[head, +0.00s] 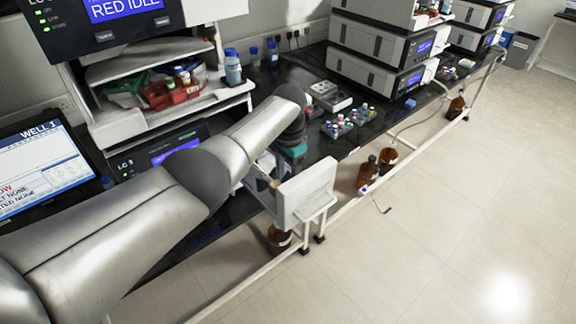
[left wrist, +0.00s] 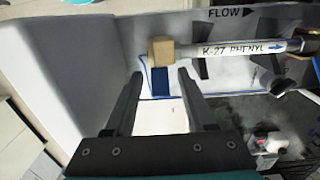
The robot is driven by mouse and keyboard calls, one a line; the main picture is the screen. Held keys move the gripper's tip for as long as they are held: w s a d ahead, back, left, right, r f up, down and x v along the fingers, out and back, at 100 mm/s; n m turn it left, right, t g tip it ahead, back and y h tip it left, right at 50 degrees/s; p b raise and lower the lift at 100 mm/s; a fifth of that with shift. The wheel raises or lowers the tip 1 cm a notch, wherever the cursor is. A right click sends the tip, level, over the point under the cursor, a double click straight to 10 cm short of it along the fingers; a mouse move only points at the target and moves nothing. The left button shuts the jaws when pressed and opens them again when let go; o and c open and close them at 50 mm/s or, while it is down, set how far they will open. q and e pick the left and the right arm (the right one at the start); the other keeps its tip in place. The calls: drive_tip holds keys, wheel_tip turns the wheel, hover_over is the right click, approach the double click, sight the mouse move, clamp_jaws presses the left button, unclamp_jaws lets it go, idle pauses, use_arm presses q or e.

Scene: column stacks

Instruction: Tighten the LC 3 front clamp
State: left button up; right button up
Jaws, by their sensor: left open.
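The LC 3 label shows on a dark front panel (head: 150,155) in the head view, partly behind my left arm. In the left wrist view, a white column (left wrist: 235,49) marked K-27 PHENYL lies across a pale wall. A tan block (left wrist: 161,50) sits at its left end, with a blue piece (left wrist: 160,81) just below; I cannot tell how tight it is. Dark brackets (left wrist: 201,52) stand at the column. My left gripper (left wrist: 160,74) is open, its fingertips either side of the blue piece, below the tan block. My right gripper is not in view.
A white panel (head: 306,193) stands at the bench edge beside my left wrist. Vial racks (head: 348,121) stand on the dark bench behind. Brown bottles (head: 388,159) are on the lower rail. A screen (head: 45,172) is at left. The floor at right is clear.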

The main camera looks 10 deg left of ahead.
sight(288, 175)
use_arm(q)
wheel_tip(288, 175, up, 15)
drive_tip(key=shift+p, duration=0.45)
idle(0.3)
